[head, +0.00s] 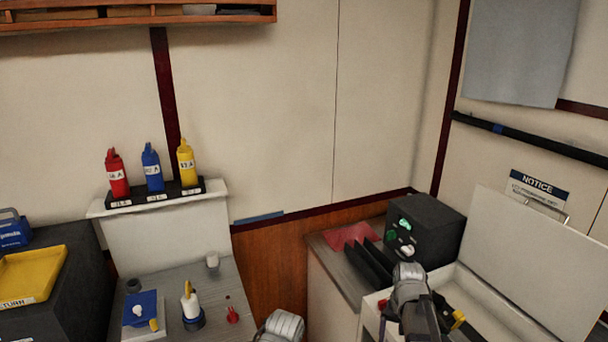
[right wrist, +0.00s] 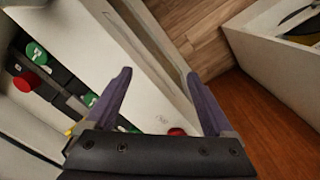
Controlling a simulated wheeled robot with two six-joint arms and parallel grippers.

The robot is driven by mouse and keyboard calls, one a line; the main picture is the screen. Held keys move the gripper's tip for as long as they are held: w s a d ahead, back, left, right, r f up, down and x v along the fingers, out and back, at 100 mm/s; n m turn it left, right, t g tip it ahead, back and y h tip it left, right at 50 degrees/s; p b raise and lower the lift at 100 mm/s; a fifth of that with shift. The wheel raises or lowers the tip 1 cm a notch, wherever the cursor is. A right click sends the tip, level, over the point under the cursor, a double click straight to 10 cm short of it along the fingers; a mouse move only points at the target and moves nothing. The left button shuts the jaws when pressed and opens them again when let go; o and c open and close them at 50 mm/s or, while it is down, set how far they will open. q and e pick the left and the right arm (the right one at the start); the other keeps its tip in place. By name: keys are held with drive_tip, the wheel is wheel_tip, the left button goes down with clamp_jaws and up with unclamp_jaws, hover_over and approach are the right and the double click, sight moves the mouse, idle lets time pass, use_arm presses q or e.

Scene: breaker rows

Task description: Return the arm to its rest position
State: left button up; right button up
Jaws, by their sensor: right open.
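My right gripper (right wrist: 158,75) shows in the right wrist view with its two purple fingers spread apart and nothing between them. A white panel edge lies behind the fingers, and I cannot tell the gap to it. A grey arm link of mine shows at the bottom middle. My left gripper does not show. In the right wrist view, green round parts (right wrist: 38,55) and red parts (right wrist: 27,82) sit on dark blocks at the left.
Red (head: 116,175), blue (head: 152,168) and yellow (head: 186,164) labelled pieces stand on a black rack. A yellow tray (head: 30,275) is at the left. A dark box (head: 428,228) stands behind my right arm. Brown floor (right wrist: 262,120) is clear in the right wrist view.

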drive_tip(key=s+a+n, duration=0.4)
drive_tip(key=s+a, duration=0.3)
drive_tip(key=a, duration=0.2)
drive_tip(key=s+a+n, duration=0.4)
drive_tip(key=s+a, duration=0.2)
drive_tip(key=a, duration=0.4)
drive_tip(key=shift+s+h, duration=0.4)
drive_tip(key=shift+r, duration=0.1)
